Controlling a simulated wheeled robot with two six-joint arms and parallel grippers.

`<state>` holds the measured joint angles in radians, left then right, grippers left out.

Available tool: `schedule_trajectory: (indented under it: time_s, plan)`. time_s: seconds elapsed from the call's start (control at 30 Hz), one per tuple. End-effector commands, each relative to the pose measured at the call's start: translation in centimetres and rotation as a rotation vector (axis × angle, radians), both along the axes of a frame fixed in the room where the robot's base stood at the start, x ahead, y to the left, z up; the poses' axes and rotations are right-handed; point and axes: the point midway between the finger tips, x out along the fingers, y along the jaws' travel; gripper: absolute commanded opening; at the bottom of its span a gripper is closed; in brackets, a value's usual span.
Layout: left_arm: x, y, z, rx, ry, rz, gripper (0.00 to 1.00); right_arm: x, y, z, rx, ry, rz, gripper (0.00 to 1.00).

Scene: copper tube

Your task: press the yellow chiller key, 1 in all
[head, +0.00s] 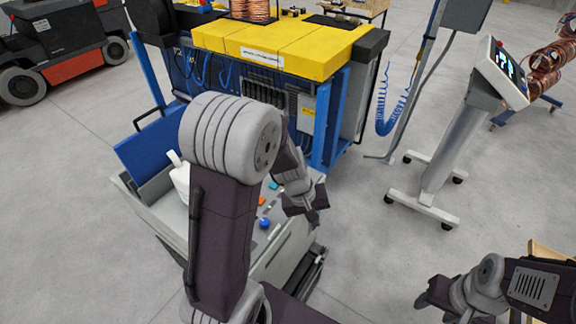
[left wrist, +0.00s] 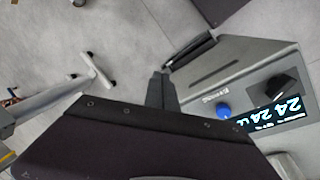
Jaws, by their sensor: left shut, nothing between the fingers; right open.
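The grey console (head: 275,255) stands in the middle of the head view, partly behind my left arm. A blue round knob (head: 265,223), an orange piece (head: 262,201) and a teal piece (head: 273,185) show on its top. I cannot make out a yellow key in either view. My left gripper (head: 317,212) is shut and empty, over the console's right side. In the left wrist view, its dark finger (left wrist: 161,92) is beside the console top (left wrist: 230,60), with a blue knob (left wrist: 222,110) and lit display (left wrist: 272,115) to its right. My right gripper (head: 425,297) is open and empty at lower right.
A yellow-topped blue machine (head: 285,40) stands behind the console. A white bottle (head: 181,178) is at the console's left. A wheeled screen stand (head: 450,140) is at right, with coiled copper (head: 545,65) beyond. Grey floor (head: 350,250) between is clear.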

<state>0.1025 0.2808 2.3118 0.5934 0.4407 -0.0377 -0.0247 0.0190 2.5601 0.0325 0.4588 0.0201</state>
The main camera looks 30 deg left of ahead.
Motion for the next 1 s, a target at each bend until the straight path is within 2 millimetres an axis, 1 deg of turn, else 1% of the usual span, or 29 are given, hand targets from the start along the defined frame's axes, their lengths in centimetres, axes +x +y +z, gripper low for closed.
schedule_trajectory:
  time_s: [0.03,0.07,0.1,0.13,0.17,0.2,0.27,0.3,0.37,0.4,0.5,0.6,0.7,1.0]
  plan:
    - [3.4,0.7,1.5,-0.083,-0.009,0.182,0.00,0.0,0.0,2.3,0.000,0.000,0.000,0.50]
    - [5.4,1.2,1.7,-0.133,-0.021,0.289,0.00,0.0,0.0,2.9,0.000,0.000,0.000,0.50]
    - [8.1,2.2,1.9,-0.198,-0.038,0.432,0.00,0.0,0.0,3.6,0.000,0.000,0.000,0.50]
    - [9.9,3.1,2.0,-0.245,-0.052,0.536,0.00,0.0,0.0,4.1,0.000,0.000,0.000,0.50]
    - [11.7,4.2,2.1,-0.289,-0.067,0.638,0.00,0.0,0.0,4.7,0.000,0.000,0.000,0.50]
    - [14.0,5.9,2.2,-0.346,-0.088,0.774,0.00,0.0,0.0,5.3,0.000,0.000,0.000,0.50]
    - [16.8,8.7,2.0,-0.425,-0.120,0.964,0.00,0.0,0.0,6.2,0.000,0.000,0.000,0.50]
    - [18.3,10.7,1.9,-0.472,-0.141,1.081,0.00,0.0,0.0,6.8,0.000,0.000,0.000,0.50]
    - [20.1,13.6,1.5,-0.535,-0.173,1.237,0.00,0.0,0.0,7.5,0.000,0.000,0.000,0.50]
    - [20.9,15.4,1.3,-0.571,-0.192,1.327,0.00,0.0,0.0,7.8,0.000,0.000,0.000,0.50]
    - [22.1,18.9,0.6,-0.638,-0.229,1.495,0.00,0.0,0.0,8.4,0.000,0.000,0.000,0.50]
    - [22.5,20.9,0.1,-0.676,-0.250,1.590,0.00,0.0,0.0,8.7,0.000,0.000,0.000,0.50]
    - [22.7,21.6,-0.1,-0.690,-0.260,1.623,0.00,0.0,0.0,8.7,0.000,0.000,0.000,0.50]
    - [22.7,21.5,-0.3,-0.690,-0.258,1.623,0.00,0.0,0.0,8.5,0.000,0.000,0.000,0.50]
